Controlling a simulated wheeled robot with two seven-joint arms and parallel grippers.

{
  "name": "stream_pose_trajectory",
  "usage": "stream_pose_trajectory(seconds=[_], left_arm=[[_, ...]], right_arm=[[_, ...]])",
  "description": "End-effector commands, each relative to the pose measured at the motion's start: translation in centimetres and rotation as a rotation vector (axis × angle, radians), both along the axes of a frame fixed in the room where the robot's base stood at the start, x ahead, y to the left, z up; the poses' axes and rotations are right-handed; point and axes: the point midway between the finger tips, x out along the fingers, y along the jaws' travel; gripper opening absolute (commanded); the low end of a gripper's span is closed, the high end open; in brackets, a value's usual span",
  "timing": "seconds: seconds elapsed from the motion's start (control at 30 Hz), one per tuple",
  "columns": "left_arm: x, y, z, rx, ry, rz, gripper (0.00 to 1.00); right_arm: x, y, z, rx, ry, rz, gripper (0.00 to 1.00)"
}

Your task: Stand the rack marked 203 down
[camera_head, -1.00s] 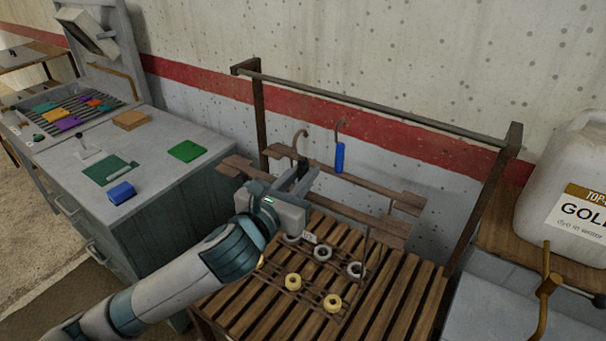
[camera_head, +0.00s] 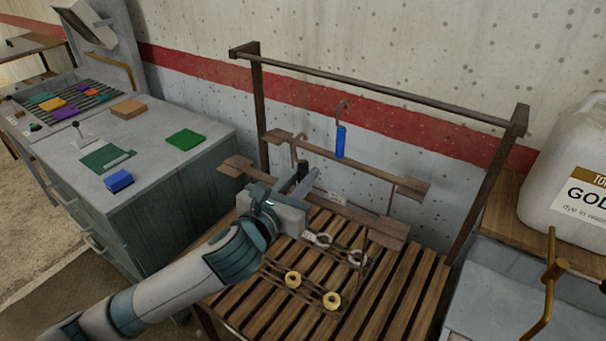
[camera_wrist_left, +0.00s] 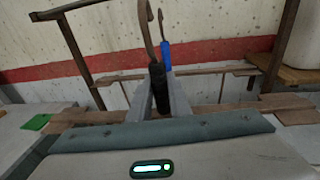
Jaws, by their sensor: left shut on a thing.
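My left gripper (camera_head: 296,192) is shut on the dark grip of a hook-topped rack. In the left wrist view the dark grip (camera_wrist_left: 158,88) stands between the fingers, with its brown hook (camera_wrist_left: 148,25) above. The held rack has a wooden crossbar (camera_head: 238,167) and thin wires reaching down toward yellow rings (camera_head: 293,279) over a slatted bench (camera_head: 400,295). I cannot tell whether it touches the slats. A second hook with a blue grip (camera_head: 340,141) stands behind, above another wooden crossbar (camera_head: 400,183). White tags (camera_head: 308,235) show, but I cannot read 203. My right gripper is out of view.
A metal rail on wooden posts (camera_head: 258,110) spans behind the bench. A grey cabinet (camera_head: 150,180) with coloured blocks stands at left. At right are a large white jug (camera_head: 565,165) and a brass-coloured bent rod (camera_head: 550,275). The bench's right slats are clear.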

Motion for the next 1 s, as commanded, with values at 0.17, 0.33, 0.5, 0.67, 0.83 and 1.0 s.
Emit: stream_pose_trajectory(seconds=[0.17, 0.33, 0.5, 0.67, 0.83, 1.0], left_arm=[[0.01, 0.0, 0.23, -0.002, -0.004, 0.0, 0.0], [0.01, 0.0, 0.13, -0.002, -0.004, 0.0, 0.0], [0.0, 0.0, -0.06, -0.002, -0.004, -0.001, 0.0], [0.0, 0.0, -0.19, -0.002, -0.004, -0.001, 0.22], [0.01, -0.01, -0.25, -0.001, -0.003, 0.0, 0.39], [0.0, 0.0, -0.53, 0.0, 0.003, 0.0, 0.51]], right_arm=[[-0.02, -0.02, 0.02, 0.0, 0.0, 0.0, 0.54], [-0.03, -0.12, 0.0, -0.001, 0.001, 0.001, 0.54], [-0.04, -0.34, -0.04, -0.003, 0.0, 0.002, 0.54], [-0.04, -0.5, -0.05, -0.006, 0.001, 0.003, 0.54], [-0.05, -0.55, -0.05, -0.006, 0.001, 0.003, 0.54], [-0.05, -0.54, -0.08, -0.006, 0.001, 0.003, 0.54]])
